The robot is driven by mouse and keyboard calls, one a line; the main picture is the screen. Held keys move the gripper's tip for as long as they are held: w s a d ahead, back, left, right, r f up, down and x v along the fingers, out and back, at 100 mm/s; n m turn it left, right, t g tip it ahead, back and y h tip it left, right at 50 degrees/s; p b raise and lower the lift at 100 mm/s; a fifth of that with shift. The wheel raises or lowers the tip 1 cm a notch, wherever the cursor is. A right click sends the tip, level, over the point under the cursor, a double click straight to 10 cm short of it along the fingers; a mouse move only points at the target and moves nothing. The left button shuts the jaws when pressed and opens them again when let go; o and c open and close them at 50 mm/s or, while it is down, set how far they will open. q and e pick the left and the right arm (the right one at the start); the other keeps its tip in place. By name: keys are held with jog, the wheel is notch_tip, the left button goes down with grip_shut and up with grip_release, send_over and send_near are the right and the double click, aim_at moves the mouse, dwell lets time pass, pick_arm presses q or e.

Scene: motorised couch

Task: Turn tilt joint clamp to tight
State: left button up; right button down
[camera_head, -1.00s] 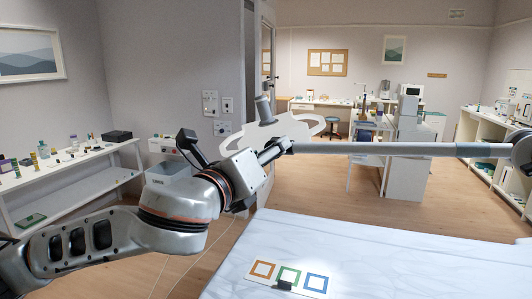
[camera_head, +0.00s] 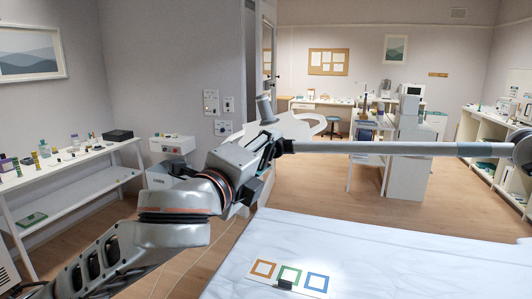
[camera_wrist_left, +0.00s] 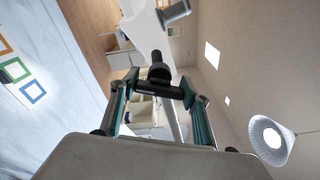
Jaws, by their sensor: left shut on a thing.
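My left gripper (camera_head: 270,147) reaches in from the left to the near end of a long grey bar (camera_head: 380,148). In the left wrist view, its two fingers (camera_wrist_left: 158,84) are shut on the dark tilt joint clamp (camera_wrist_left: 160,72), which has a round black knob. In the head view the clamp is mostly hidden by the gripper, and its exact angle is hard to read. My right gripper is not in view.
A white couch top (camera_head: 380,250) fills the lower right, with a card of three coloured squares (camera_head: 289,277) on it. A white shelf (camera_head: 75,165) with small items stands along the left wall. Carts (camera_head: 405,165) stand behind the bar.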

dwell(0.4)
pick_arm(q)
jog(key=o, duration=1.1)
jog(key=shift+s, duration=0.1)
jog(key=v, duration=0.7)
jog(key=shift+s+a, duration=0.1)
jog(key=shift+s, duration=0.05)
